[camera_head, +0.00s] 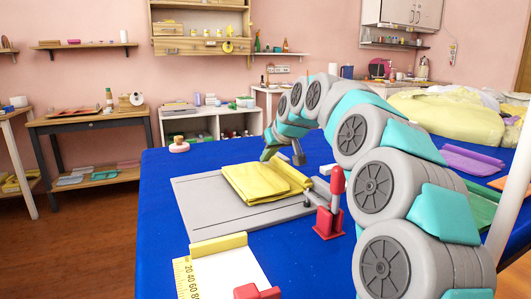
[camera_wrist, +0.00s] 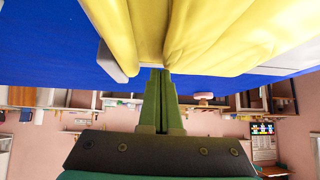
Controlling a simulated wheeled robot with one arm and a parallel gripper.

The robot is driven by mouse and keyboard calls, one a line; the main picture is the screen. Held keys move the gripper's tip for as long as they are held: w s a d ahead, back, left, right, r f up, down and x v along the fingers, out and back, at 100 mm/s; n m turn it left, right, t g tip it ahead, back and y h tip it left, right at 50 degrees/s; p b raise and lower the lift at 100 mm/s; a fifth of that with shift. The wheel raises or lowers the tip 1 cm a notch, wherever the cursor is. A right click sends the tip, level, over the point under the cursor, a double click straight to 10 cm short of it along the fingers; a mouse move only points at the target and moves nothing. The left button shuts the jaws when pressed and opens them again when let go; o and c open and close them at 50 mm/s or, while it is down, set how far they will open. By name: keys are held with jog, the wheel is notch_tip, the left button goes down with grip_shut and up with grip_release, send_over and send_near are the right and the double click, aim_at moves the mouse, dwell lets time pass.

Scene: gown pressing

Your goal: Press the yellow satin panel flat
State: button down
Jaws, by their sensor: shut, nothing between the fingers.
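The yellow satin panel (camera_head: 250,182) lies on a grey board (camera_head: 205,215) on the blue table, with raised folds along its right side. In the wrist view the panel (camera_wrist: 190,25) fills the top middle, showing soft ridges. My gripper (camera_head: 267,155) is at the panel's far edge in the head view, its green fingers pointing down. In the wrist view the fingers (camera_wrist: 160,75) are together with nothing between them, their tips close to the panel's edge. I cannot tell whether they touch it.
A yellow ruler (camera_head: 187,278) and white sheet (camera_head: 228,272) lie in front. A small pink-topped object (camera_head: 179,145) sits at the table's far left. Yellow fabric (camera_head: 450,115) is heaped at right. Blue table is bare left of the board.

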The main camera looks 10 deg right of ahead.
dwell(0.3)
jog(key=shift+r+p, duration=0.4)
jog(key=shift+r, duration=0.45)
jog(key=v, duration=0.7)
jog(key=shift+s+r+b, duration=0.15)
jog(key=shift+s+b, duration=0.15)
jog(key=shift+b, duration=0.1)
